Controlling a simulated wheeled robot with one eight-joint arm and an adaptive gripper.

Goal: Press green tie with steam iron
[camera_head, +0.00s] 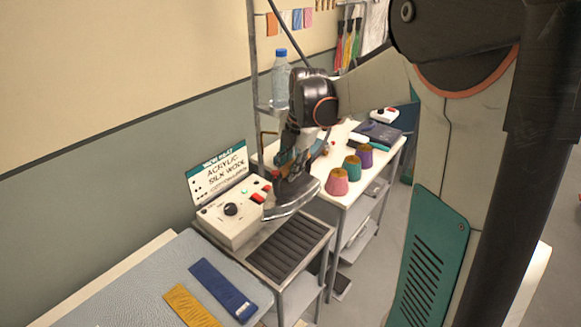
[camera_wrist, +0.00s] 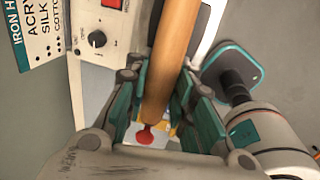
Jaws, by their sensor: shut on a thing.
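The steam iron (camera_head: 290,202) has a dark body and a pale metal sole. It is in my gripper (camera_head: 291,150), at the far end of the ribbed iron rest; I cannot tell whether it touches the rest. In the wrist view my gripper (camera_wrist: 165,98) is shut around the iron's wooden handle (camera_wrist: 176,50), with a teal finger on each side. A narrow green hanging piece (camera_head: 347,50) shows at the back among red and yellow ones; I cannot tell whether it is the green tie. No green tie is clear on the pressing board (camera_head: 120,285).
A blue strip (camera_head: 222,290) and a yellow strip (camera_head: 190,305) lie on the board. The control box (camera_head: 232,215) with its sign stands left of the ribbed rest (camera_head: 290,250). Pink (camera_head: 337,182), teal and purple cones stand on the white table. A bottle (camera_head: 280,80) stands on a shelf.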

